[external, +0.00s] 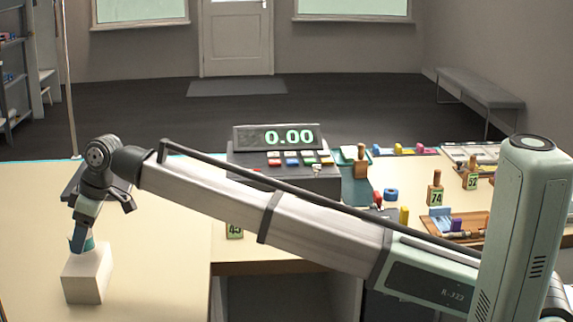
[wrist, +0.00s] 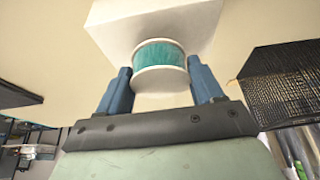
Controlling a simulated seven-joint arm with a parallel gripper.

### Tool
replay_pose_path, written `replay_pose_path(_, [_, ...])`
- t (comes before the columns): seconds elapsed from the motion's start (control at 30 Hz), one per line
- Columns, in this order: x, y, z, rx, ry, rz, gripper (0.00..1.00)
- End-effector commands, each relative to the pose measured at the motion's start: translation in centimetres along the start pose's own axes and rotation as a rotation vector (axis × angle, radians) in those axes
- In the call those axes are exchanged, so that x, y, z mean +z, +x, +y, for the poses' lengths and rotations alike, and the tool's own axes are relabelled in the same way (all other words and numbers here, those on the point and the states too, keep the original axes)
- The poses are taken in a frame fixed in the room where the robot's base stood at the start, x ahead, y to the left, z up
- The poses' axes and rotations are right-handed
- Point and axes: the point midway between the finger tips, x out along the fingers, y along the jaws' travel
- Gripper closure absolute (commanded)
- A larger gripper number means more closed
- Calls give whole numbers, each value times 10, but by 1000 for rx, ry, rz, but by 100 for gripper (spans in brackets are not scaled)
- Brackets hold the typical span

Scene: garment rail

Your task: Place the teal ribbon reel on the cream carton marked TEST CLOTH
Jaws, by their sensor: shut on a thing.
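The teal ribbon reel (wrist: 160,55), with pale end flanges, is between the two blue fingers of my gripper (wrist: 159,68) in the wrist view. My gripper (external: 82,239) is shut on it and points down at the left in the external view, where a little of the reel (external: 90,244) shows beside a finger. The cream carton (external: 84,279) stands on the table directly below. It also shows behind the reel in the wrist view (wrist: 112,28). The reel is at or just over the carton's top; I cannot tell whether they touch. No marking on the carton is readable.
The pale tabletop (external: 150,275) around the carton is clear. A till with a 0.00 display (external: 277,137) stands at the back centre. Numbered stamps, such as 74 (external: 436,192), and a brown tray (external: 470,232) of small items lie to the right. My arm spans the table.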

Motion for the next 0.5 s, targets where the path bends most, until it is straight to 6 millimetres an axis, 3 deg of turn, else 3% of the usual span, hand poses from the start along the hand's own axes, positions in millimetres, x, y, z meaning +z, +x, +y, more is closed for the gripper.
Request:
replay_pose_path(0.2, [10,23,0,0,0,-1,64])
replay_pose_path(0.5, [10,24,0,0,0,0,64])
